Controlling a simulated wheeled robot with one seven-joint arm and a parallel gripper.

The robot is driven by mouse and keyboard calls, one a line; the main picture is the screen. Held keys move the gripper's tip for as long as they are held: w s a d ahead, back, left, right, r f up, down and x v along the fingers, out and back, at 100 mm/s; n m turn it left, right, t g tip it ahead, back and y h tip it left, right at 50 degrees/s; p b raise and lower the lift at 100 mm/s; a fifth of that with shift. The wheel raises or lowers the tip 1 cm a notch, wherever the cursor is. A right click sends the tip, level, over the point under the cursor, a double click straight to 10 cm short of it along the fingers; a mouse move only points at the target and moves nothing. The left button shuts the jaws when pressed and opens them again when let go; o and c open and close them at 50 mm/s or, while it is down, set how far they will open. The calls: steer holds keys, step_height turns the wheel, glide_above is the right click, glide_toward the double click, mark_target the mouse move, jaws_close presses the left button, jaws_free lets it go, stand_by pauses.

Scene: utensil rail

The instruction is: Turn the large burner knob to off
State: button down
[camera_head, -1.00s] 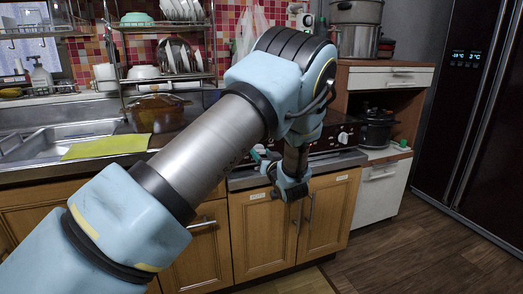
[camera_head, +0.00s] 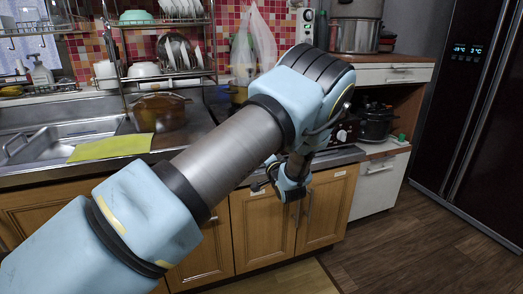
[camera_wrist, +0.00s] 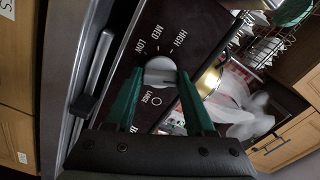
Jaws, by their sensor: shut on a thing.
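The large burner knob (camera_wrist: 160,72), round and pale silver, sits on the dark stove panel (camera_wrist: 200,32) in the wrist view. HIGH, MED and LOW are printed beyond it, and LARGE is printed on its near side. My gripper (camera_wrist: 159,77) has its two green fingers on either side of the knob, shut on it. I cannot tell exactly where the knob's mark points. In the head view my arm covers most of the stove front, and the held knob is hidden there.
Other knobs (camera_head: 342,134) show at the stove's right end. A dark pot (camera_head: 376,124) stands on the cabinet to the right. The sink (camera_head: 60,138) and a yellow-green cloth (camera_head: 110,147) lie left. A silver oven handle (camera_wrist: 101,58) runs beside the panel.

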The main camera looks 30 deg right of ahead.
steer(key=m+p, duration=0.1)
steer(key=m, duration=0.3)
steer(key=shift+m, duration=0.4)
stand_by(0.4)
steer(key=shift+c, duration=1.4)
jaws_free()
steer(key=s+a+b, duration=0.1)
steer(key=s, duration=0.9)
steer(key=shift+s+a, duration=0.2)
steer(key=shift+s, duration=0.2)
